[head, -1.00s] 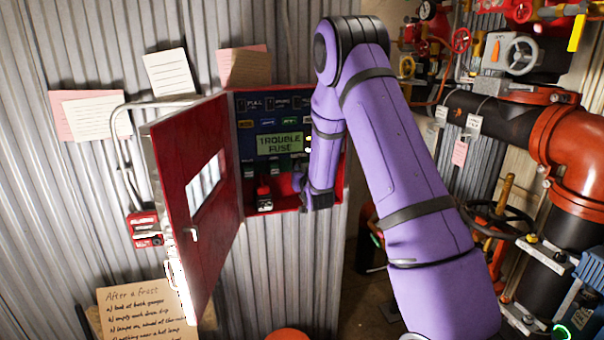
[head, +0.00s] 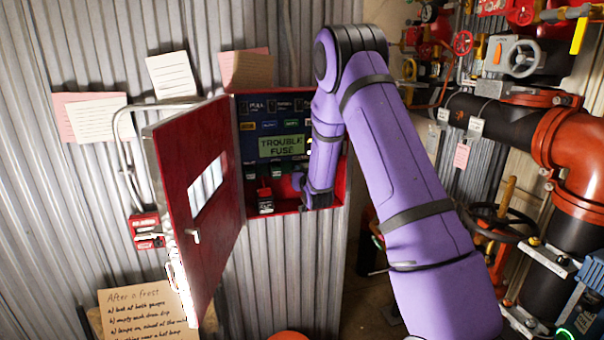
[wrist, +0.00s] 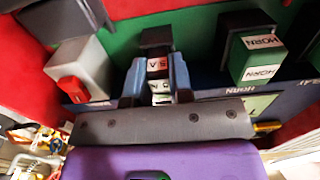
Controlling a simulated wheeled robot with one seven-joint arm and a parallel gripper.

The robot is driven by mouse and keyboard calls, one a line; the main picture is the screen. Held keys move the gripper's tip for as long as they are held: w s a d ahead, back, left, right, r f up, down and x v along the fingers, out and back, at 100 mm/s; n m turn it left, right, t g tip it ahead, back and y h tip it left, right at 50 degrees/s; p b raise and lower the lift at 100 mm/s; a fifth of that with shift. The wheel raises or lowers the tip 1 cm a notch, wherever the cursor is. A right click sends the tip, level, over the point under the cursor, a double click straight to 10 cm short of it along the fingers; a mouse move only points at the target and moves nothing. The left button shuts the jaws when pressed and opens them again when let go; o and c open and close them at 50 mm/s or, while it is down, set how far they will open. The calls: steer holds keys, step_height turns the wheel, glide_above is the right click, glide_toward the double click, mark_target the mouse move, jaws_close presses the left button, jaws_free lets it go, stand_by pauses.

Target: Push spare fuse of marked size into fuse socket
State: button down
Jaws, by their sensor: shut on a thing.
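My gripper (wrist: 157,88) is shut on a small fuse (wrist: 158,66) with a red and white label reading 5A, between its two blue-grey fingers. The fuse's far end meets a dark block (wrist: 156,38) on the green panel; I cannot tell how deep it sits. In the head view my gripper (head: 303,190) is inside the open red cabinet (head: 339,185), low and at the right, and the fuse is hidden there. The panel display (head: 282,146) reads TROUBLE FUSE.
A dark green block labelled HORN (wrist: 252,50) stands beside the gripper in the wrist view, and a grey block with a red part (wrist: 80,72) on the other side. The red cabinet door (head: 190,200) stands open at the left. A black and red item (head: 265,202) sits at the cabinet's bottom.

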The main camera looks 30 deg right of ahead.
steer(key=shift+w+d, duration=0.1)
steer(key=shift+w, duration=0.15)
steer(key=c, duration=0.9)
jaws_free()
steer(key=shift+c, duration=0.2)
steer(key=v, duration=1.1)
steer(key=shift+w, duration=0.15)
steer(key=shift+c, duration=0.2)
